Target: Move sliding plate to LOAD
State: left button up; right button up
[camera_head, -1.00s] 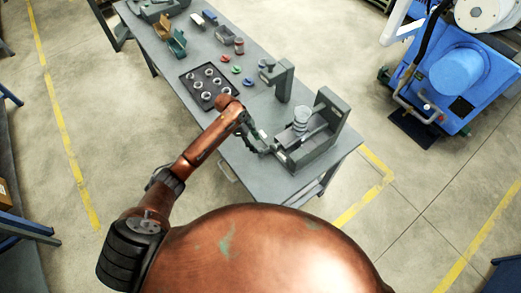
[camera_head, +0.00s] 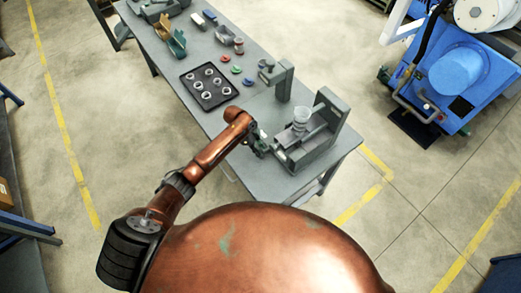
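The ring grinder (camera_head: 330,112) is a grey machine at the near right end of the table, with an upright back and a low base. Its sliding plate (camera_head: 314,132) appears to lie low on the base, in front of the upright; the LOAD marking is too small to read. A pale, ribbed, cup-like piece (camera_head: 301,117) stands over the plate. My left gripper (camera_head: 263,149) is at the left front end of the grinder's base. It is too small and dark to tell its finger opening or contact. My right gripper is not in view.
A grey table (camera_head: 257,180) carries a black tray with several rings (camera_head: 209,86), red and green small parts (camera_head: 236,69), a grey stand (camera_head: 283,80) and bins (camera_head: 177,43). A blue machine (camera_head: 458,72) stands on the floor at right.

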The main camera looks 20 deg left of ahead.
pick_arm(q)
grip_shut()
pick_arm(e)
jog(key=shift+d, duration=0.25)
